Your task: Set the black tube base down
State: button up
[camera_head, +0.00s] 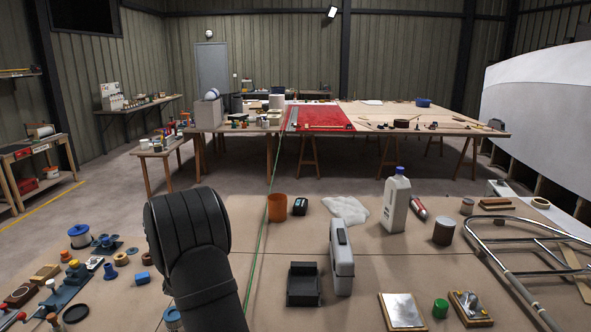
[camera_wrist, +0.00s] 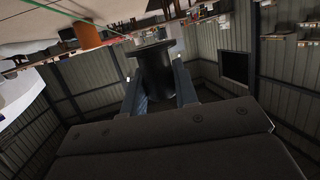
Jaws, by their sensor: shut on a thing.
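The black tube base (camera_wrist: 155,62) is a dark flanged cylinder in the wrist view. My gripper (camera_wrist: 157,78) is shut on it, with one finger on each side. The base is held off the table, and the wrist view is strongly tilted. In the head view my dark arm covers the gripper and the base, so neither shows there. The worktable (camera_head: 365,275) lies around and beyond my arm.
A white bottle (camera_head: 397,202) stands farther right. Several small parts crowd the left side. Bare tabletop shows between them.

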jog(key=d+f+m+h, duration=0.1)
jog(key=d+f, duration=0.2)
jog(key=d, duration=1)
jog(key=d+f+m+h, duration=0.15)
jog(key=d+f, duration=0.25)
jog(key=d, duration=0.9)
jog(key=shift+m+h, duration=0.25)
jog(key=shift+h, duration=0.4)
jog(key=s+d+f, duration=0.1)
jog(key=s+d, duration=0.2)
jog(key=d, duration=0.2)
jog(key=s+d+f, duration=0.1)
jog(key=s+d, duration=0.2)
jog(key=d, duration=0.2)
jog(key=s+d+f, duration=0.1)
jog(key=s+d, duration=0.3)
jog(key=d, duration=0.2)
jog(key=shift+f, duration=0.35)
jog(key=shift+s, duration=0.2)
jog(key=a, duration=0.6)
jog(key=shift+a, duration=0.3)
jog(key=shift+f, duration=0.1)
